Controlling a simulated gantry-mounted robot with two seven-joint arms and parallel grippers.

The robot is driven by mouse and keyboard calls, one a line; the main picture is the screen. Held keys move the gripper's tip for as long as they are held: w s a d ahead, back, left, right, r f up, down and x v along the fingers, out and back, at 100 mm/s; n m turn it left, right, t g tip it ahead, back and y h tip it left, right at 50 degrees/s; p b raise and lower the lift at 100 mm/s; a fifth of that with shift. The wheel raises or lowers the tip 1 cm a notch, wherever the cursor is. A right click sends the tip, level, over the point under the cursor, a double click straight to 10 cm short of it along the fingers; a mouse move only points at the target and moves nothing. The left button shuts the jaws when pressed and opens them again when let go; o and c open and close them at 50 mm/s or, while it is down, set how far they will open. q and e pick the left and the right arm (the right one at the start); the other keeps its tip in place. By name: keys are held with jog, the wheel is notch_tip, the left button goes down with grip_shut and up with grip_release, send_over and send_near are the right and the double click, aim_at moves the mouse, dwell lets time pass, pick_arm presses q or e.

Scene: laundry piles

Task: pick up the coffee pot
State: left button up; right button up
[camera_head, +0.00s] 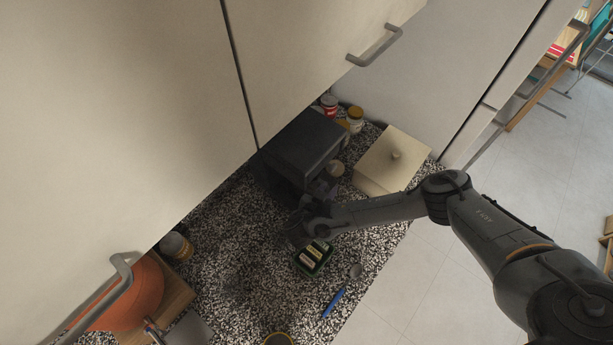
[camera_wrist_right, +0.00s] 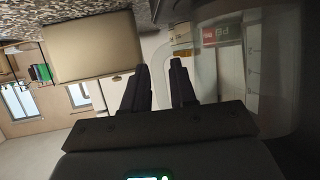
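A dark coffee machine (camera_head: 305,145) stands on the speckled counter, below the pale cabinet doors. My right gripper (camera_head: 326,186) is close to the machine's front right side. In the right wrist view its two fingers (camera_wrist_right: 160,82) are apart, with nothing visibly clamped between them. A see-through curved surface fills the right of that view, possibly glass; I cannot tell whether the gripper touches it. My left gripper is not in view.
A beige box (camera_head: 385,165) stands right of the machine, with several small jars (camera_head: 355,117) behind it. Cabinets overhang the left.

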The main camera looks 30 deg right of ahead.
jog(key=shift+x, duration=0.85)
grip_shut()
jog(key=shift+r, duration=0.15)
